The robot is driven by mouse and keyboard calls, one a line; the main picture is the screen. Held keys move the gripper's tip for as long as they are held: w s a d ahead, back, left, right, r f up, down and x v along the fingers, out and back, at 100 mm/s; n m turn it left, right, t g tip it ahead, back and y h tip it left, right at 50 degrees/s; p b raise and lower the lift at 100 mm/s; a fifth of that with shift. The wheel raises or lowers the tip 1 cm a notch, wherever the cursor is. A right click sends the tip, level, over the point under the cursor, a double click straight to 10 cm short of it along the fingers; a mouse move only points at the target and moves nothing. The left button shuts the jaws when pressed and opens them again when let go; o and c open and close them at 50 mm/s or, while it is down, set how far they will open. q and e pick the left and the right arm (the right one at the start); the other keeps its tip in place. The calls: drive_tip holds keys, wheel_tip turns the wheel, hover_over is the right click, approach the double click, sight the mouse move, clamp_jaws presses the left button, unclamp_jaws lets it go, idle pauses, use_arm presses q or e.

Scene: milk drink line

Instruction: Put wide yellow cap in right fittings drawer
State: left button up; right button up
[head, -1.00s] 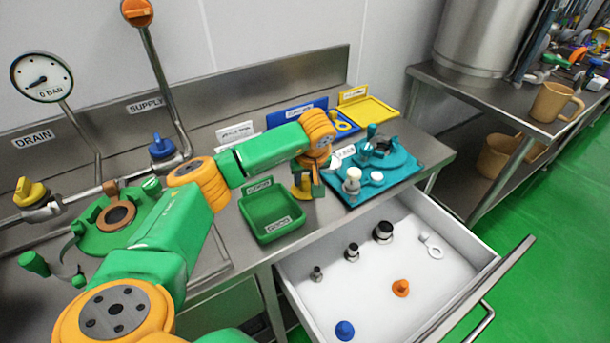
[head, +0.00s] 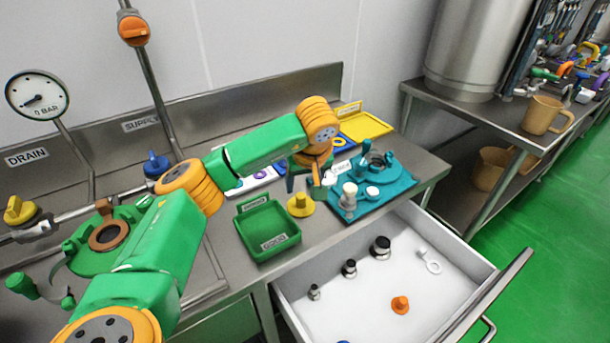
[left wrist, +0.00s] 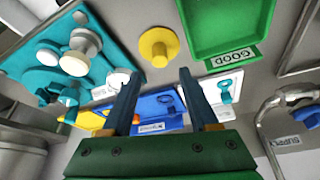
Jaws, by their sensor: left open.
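The wide yellow cap (head: 300,206) stands on the steel counter, between the green tray and the teal board, with its knob up. In the left wrist view the cap (left wrist: 158,48) lies just beyond the fingertips, apart from them. My left gripper (head: 305,183) is open and empty, slightly behind the cap; its two fingers also show in the left wrist view (left wrist: 160,88). The drawer (head: 365,308) is pulled out below the counter's right part. Black-topped fittings, an orange cap, a pale ring-ended piece and a partly cut-off blue piece lie in it. My right gripper is out of view.
The green tray (head: 268,256) is left of the cap. The teal board (head: 398,188) with a teal fixture and white pieces is right of it. The drawer's front and handle (head: 500,292) stick out over the green floor. The drawer floor has free room.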

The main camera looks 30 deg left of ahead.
use_arm(q)
drive_tip(key=shift+o, duration=0.5)
drive_tip(key=v, duration=0.5)
drive_tip(key=shift+r, duration=0.1)
drive_tip(key=n+t+h+p, duration=0.15)
drive_tip(key=n+h, duration=0.35)
drive_tip(key=n, duration=1.6)
hover_over(300, 195)
drive_tip(key=s+a, duration=0.1)
drive_tip(key=s, duration=0.1)
drive_tip(key=shift+g, duration=0.25)
wheel_tip(300, 195, down, 5)
drive_tip(key=shift+r, duration=0.2)
drive_tip(key=shift+w+f+n, duration=0.1)
drive_tip(key=shift+f+n, duration=0.2)
drive_tip(key=x, duration=0.2)
drive_tip(key=p+x, duration=0.2)
drive_tip(key=x, duration=0.1)
drive_tip(key=shift+d+f, duration=0.3)
drive_tip(key=shift+f, duration=0.05)
drive_tip(key=shift+w+f, duration=0.1)
drive_tip(key=shift+f, duration=0.25)
clamp_jaws()
